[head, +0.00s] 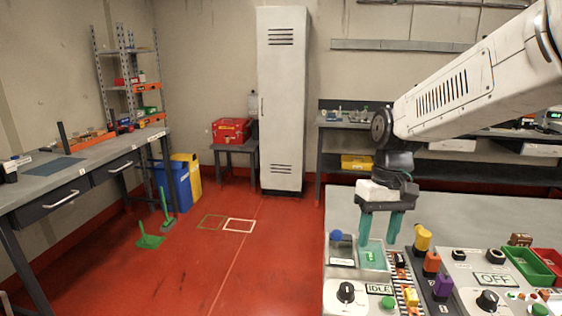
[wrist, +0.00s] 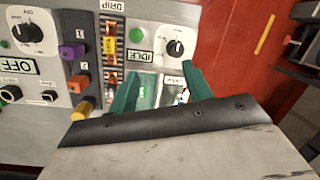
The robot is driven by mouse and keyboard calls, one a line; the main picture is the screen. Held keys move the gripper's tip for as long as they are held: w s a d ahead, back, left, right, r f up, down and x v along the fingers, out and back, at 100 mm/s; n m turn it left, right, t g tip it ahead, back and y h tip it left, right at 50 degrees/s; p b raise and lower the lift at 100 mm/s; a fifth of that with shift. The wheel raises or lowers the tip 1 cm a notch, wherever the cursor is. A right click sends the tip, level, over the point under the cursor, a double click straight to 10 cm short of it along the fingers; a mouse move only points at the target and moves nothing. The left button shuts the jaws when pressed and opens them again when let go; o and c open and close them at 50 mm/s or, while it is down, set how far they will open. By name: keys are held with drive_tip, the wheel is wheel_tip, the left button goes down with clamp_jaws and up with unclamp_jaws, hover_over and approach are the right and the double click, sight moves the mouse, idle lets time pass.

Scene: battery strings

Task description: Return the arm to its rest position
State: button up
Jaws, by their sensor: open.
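My gripper (head: 381,222) hangs at the end of my white arm, over the back left of the grey workbench (head: 480,215). Its two teal fingers point down and are apart, with nothing seen between them. In the wrist view the gripper (wrist: 158,85) shows both fingers spread over the panel, beside the IDLE label (wrist: 139,54). A teal-green tray (head: 373,257) lies just below the fingers in the head view.
The bench holds a black dial (head: 346,292), yellow (head: 422,238), orange (head: 431,262) and purple (head: 443,285) blocks, an OFF sign (head: 494,280) and a green bin (head: 528,265). A tall locker (head: 283,100) stands behind. Red floor (head: 270,270) is open to the left.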

drive_tip(key=s+d+r+m+t, duration=0.1)
drive_tip(key=s+d, duration=0.1)
drive_tip(key=s, duration=0.9)
drive_tip(key=s+d+r+m+t+h, duration=0.1)
drive_tip(key=s+d+t, duration=0.1)
drive_tip(key=s, duration=0.8)
drive_tip(key=shift+s+d+r, duration=0.3)
drive_tip(key=shift+s+d, duration=0.1)
drive_tip(key=shift+d, duration=0.45)
